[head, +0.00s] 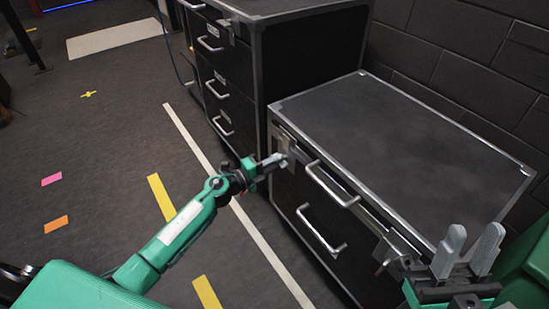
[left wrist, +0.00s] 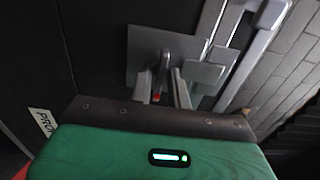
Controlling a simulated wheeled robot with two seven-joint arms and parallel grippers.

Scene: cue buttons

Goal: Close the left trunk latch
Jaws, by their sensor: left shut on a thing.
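The trunk is a low black chest with metal edges (head: 400,130) on the right. Its left latch (head: 287,143) is a small metal plate at the left end of the front's top edge. My left gripper (head: 277,161) is at this latch, shut on part of it. In the left wrist view the latch plate (left wrist: 143,52) lies just beyond the left fingers (left wrist: 170,90), which partly hide where they touch it. The trunk's right latch (head: 397,246) is beside my right gripper (head: 470,250), whose two fingers stand apart with nothing between them.
Two handles (head: 333,185) (head: 322,231) are on the trunk's front. A taller black cabinet with drawers (head: 235,85) stands behind it to the left. A brick wall (head: 470,60) runs along the right. The taped floor (head: 120,150) at left is mostly clear.

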